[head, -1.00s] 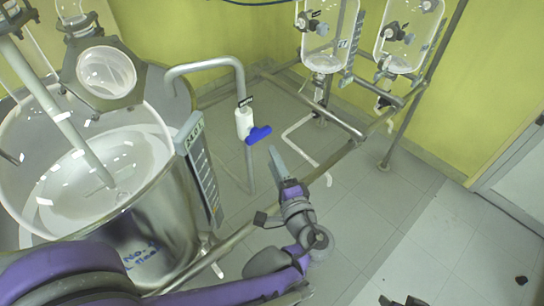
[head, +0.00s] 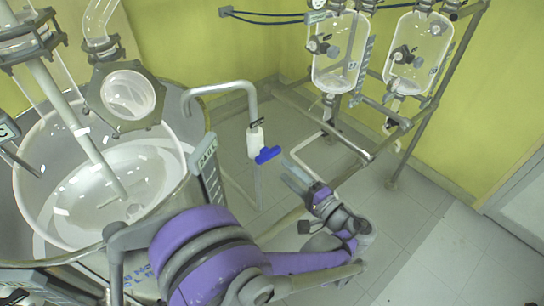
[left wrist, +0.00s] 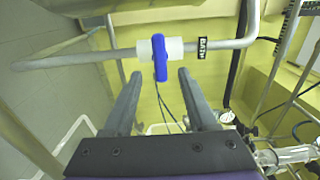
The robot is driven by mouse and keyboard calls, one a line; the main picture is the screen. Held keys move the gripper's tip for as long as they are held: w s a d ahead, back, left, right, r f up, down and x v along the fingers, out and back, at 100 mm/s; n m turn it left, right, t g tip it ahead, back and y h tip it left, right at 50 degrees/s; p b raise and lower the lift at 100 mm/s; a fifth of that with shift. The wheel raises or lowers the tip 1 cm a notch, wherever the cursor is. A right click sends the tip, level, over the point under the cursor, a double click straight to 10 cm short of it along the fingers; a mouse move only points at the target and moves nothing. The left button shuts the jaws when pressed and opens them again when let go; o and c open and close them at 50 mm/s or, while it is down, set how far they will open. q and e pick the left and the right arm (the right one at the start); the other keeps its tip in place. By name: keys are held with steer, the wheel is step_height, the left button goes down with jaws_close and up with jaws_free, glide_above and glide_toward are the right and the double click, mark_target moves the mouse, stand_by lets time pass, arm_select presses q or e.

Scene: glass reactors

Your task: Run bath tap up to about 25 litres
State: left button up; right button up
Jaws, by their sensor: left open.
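The bath tap is a white valve body with a blue lever handle (head: 268,154) on a grey pipe that curves over toward the bath's rim. In the left wrist view the blue handle (left wrist: 160,58) stands upright across the white body, beside a "BATH" label. My left gripper (head: 290,172) is open, just right of and below the handle in the head view. In the wrist view its fingers (left wrist: 158,80) point at the handle, which lies ahead between them, apparently untouched. The steel bath (head: 190,165) with a glass vessel inside is at left. A level scale (head: 210,178) stands at its rim, partly hidden by my arm.
Two glass vessels (head: 340,55) (head: 418,50) hang on a metal pipe frame at the back right. A frame pipe (head: 375,155) runs near my left gripper. Open floor (head: 440,250) lies at right.

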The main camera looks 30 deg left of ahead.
mark_target(271, 157)
arm_select(q)
steer(key=x, duration=0.7)
steer(key=shift+a+p, duration=0.1)
steer(key=shift+p, duration=0.25)
jaws_close()
